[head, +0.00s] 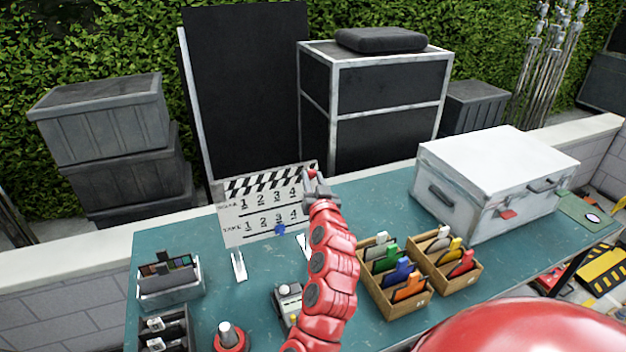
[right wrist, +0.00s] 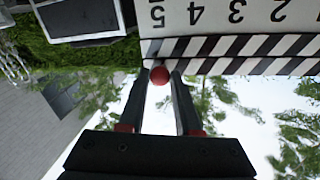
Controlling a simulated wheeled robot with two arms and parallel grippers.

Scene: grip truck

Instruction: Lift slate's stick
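The slate (head: 262,218) is a white clapperboard with black numbers, standing upright at the back of the teal table. Its striped black-and-white stick (head: 262,182) runs along the top and lies closed or nearly closed on the board. In the right wrist view the slate shows upside down, with the stick (right wrist: 235,66) below the numbers. A red ball knob (right wrist: 160,75) sits at the stick's end. My right gripper (head: 314,177) is at the slate's right end. Its fingertips (right wrist: 161,76) sit on both sides of the knob with no clear gap. My left gripper is not in view.
A white case (head: 497,175) stands on the right of the table. Wooden boxes of coloured tabs (head: 395,285) stand beside my right arm. A small grey device (head: 287,298), a grey tray (head: 168,287) and a red-based knob (head: 229,337) are in front.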

